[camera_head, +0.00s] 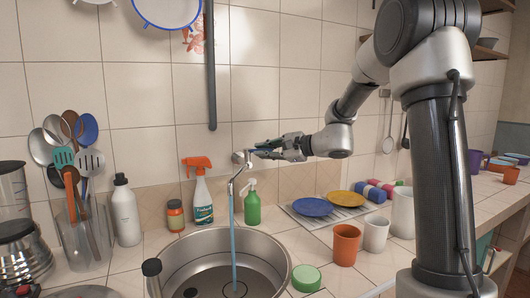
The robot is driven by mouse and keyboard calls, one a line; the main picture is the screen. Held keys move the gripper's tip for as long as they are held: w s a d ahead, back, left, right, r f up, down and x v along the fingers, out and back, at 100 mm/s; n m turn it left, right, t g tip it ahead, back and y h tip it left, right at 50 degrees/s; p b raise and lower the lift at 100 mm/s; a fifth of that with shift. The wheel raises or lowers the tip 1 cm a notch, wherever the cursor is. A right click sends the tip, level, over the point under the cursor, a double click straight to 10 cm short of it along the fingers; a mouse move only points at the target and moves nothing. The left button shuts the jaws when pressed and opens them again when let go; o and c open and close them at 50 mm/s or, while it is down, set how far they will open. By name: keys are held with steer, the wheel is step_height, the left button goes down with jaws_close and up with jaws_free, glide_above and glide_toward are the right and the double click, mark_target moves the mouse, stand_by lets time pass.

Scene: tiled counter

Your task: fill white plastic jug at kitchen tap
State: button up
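The metal kitchen tap (239,172) stands at the back of the round sink (190,249). A blue stream of water (233,240) falls from it into the basin. My gripper (257,149) reaches in from the right at the top of the tap, its fingers pointing left. Whether it touches the tap or is shut on its handle is too small to tell. A tall white vessel (403,213) stands on the counter at the right, partly hidden by my arm; it may be the white plastic jug. No jug is seen under the stream.
Plates lie on a mat (318,221).

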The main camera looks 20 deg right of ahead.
steer(key=shift+w, duration=0.1)
jaws_close()
steer(key=shift+w+d+n+g+y, duration=0.15)
steer(key=shift+w+n+g+y, duration=0.6)
steer(key=shift+n+g, duration=0.85)
steer(key=shift+w+d+n+g+y, duration=0.15)
steer(key=shift+w+n+g+y, duration=0.55)
steer(key=shift+n+g, duration=0.9)
steer(key=shift+w+d+n+g+y, duration=0.15)
steer(key=shift+w+n+g+y, duration=0.8)
steer(key=shift+g, duration=1.15)
steer(key=shift+s+n+h, duration=0.25)
steer(key=shift+h, duration=0.05)
steer(key=o, duration=0.7)
jaws_free()
steer(key=shift+o, duration=0.2)
steer(key=v, duration=1.2)
